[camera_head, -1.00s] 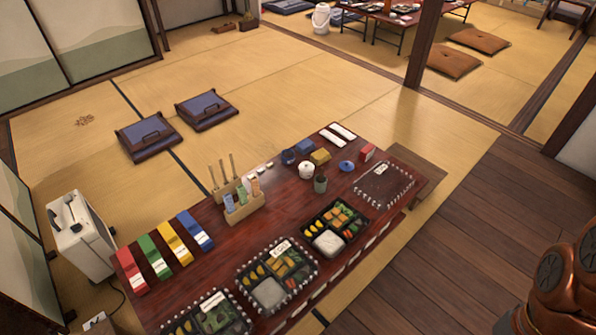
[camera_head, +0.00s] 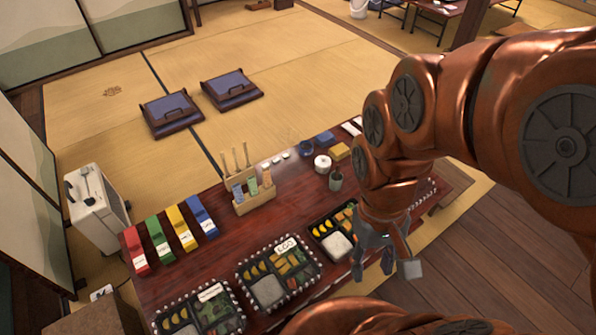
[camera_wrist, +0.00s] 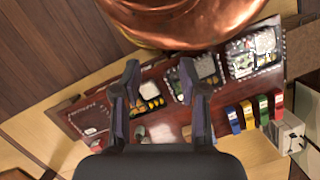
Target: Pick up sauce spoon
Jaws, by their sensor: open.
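I cannot make out a sauce spoon for certain. A light wooden holder (camera_head: 254,203) on the dark red table has several thin upright handles (camera_head: 236,160) and blue and green packets. What the handles belong to is hidden. A small dark green cup (camera_head: 335,183) stands right of it, near a white lidded pot (camera_head: 322,163). My gripper (camera_head: 385,266) is open, above the front right part of the table, apart from the holder. In the wrist view my gripper (camera_wrist: 160,78) shows two spread fingers with nothing held between them.
The table (camera_head: 170,285) also bears bento boxes (camera_head: 278,277) along its front edge. Red (camera_head: 135,250), green, yellow and blue packets lie at its left. A white case (camera_head: 95,208) stands left of it. Tatami (camera_head: 310,75) behind is mostly clear, with two cushions (camera_head: 230,91).

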